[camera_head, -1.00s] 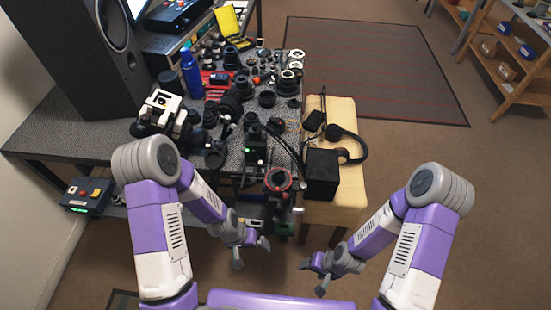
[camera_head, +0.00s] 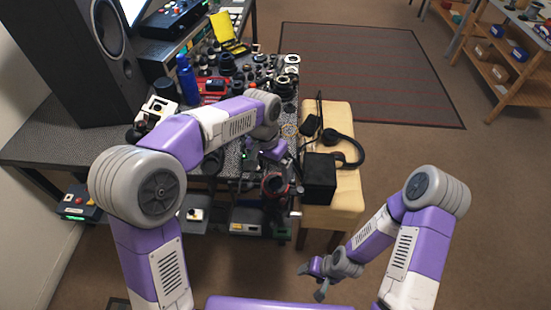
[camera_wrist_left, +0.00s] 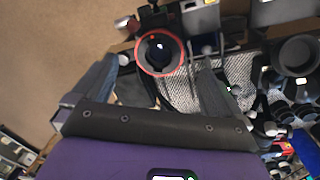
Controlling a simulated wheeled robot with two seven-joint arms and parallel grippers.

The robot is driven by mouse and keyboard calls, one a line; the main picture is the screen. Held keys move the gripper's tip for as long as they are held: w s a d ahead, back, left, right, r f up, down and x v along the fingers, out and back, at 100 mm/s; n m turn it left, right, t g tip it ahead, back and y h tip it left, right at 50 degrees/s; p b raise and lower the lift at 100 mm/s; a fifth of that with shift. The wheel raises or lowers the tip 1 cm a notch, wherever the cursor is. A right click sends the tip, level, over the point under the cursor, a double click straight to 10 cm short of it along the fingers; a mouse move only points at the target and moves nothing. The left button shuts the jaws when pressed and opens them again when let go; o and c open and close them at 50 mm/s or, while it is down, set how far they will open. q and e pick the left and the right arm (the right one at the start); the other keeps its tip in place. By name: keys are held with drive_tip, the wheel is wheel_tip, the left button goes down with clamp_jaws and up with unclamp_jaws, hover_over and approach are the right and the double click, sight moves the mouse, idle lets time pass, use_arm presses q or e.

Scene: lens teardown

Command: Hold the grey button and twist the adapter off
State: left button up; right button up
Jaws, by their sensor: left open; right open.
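A dark round part with a red ring, which looks like the adapter (camera_wrist_left: 160,54), shows in the left wrist view at the top middle. In the head view the same red-ringed part (camera_head: 276,184) is at the table's front edge, partly hidden by my left arm. My left gripper (camera_wrist_left: 160,72) is open, its two fingers on either side of the ring in the picture; whether they touch it I cannot tell. I cannot make out the grey button. My right gripper (camera_head: 312,282) is open and empty, low in front of the yellow bench.
The table (camera_head: 60,140) is crowded with lenses, small parts and a blue bottle (camera_head: 188,82). A black box (camera_head: 319,178) and headphones (camera_head: 354,150) lie on the yellow bench (camera_head: 343,200). A tall speaker (camera_head: 75,65) stands at the left.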

sight(276, 186)
use_arm(q)
drive_tip(key=shift+n+t+y, duration=0.3)
drive_tip(key=shift+y, duration=0.2)
drive_tip(key=f, duration=0.3)
drive_tip(key=d+f, duration=0.1)
drive_tip(key=f, duration=0.2)
drive_tip(key=w+f, duration=0.1)
drive_tip(key=f, duration=0.2)
drive_tip(key=shift+d+f, duration=0.2)
drive_tip(key=shift+f, duration=0.1)
drive_tip(key=c, duration=0.7)
drive_tip(key=shift+c, duration=0.7)
use_arm(e)
drive_tip(key=shift+c, duration=0.6)
clamp_jaws()
use_arm(q)
drive_tip(key=shift+r, duration=0.1)
